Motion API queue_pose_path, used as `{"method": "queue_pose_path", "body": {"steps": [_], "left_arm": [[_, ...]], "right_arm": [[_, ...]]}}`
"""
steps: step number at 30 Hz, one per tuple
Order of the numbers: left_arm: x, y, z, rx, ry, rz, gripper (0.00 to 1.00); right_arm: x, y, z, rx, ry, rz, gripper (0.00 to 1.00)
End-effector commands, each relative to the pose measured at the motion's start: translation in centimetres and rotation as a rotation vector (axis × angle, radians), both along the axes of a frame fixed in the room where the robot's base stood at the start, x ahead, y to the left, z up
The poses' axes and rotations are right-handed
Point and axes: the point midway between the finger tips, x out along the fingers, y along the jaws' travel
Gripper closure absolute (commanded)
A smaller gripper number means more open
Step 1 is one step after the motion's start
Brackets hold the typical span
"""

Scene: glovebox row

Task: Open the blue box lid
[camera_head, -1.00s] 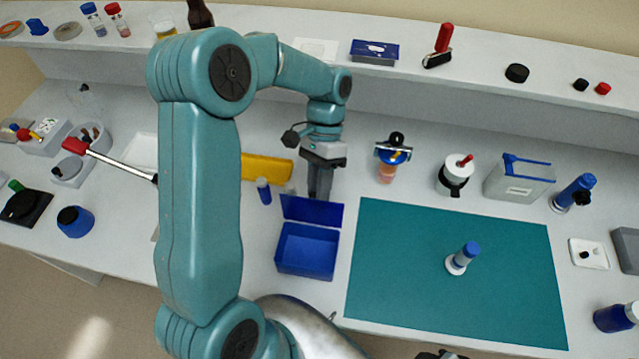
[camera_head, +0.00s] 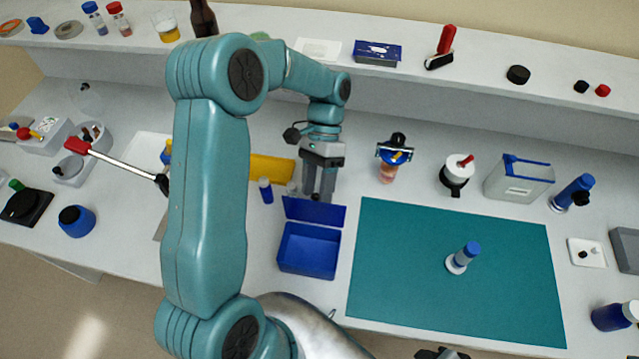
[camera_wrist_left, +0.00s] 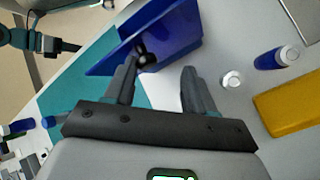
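The blue box (camera_head: 308,250) stands on the bench, left of the teal mat. Its lid (camera_head: 314,211) is swung up and back at the box's far edge, and the inside of the box shows. My left gripper (camera_head: 319,196) is just behind the lid, fingers pointing down. In the left wrist view the gripper (camera_wrist_left: 155,85) has its fingers apart with nothing between them, and the blue box (camera_wrist_left: 165,30) is beyond the left finger. I cannot tell whether that finger touches the lid. Part of my right gripper (camera_head: 440,354) shows at the bottom edge; its fingers are not clear.
The teal mat (camera_head: 420,290) holds a blue-capped bottle (camera_head: 462,258). A jar with a blue clamp (camera_head: 391,165) stands to the right. The bench between gripper and jar is clear.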

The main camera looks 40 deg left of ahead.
Motion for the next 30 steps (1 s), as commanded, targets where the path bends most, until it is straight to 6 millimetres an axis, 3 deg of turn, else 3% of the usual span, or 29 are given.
{"method": "queue_pose_path", "body": {"steps": [30], "left_arm": [[0.08,0.19,0.45,0.001,0.007,-0.008,0.52]], "right_arm": [[0.01,-0.02,-0.05,0.000,0.000,-0.001,0.57]]}}
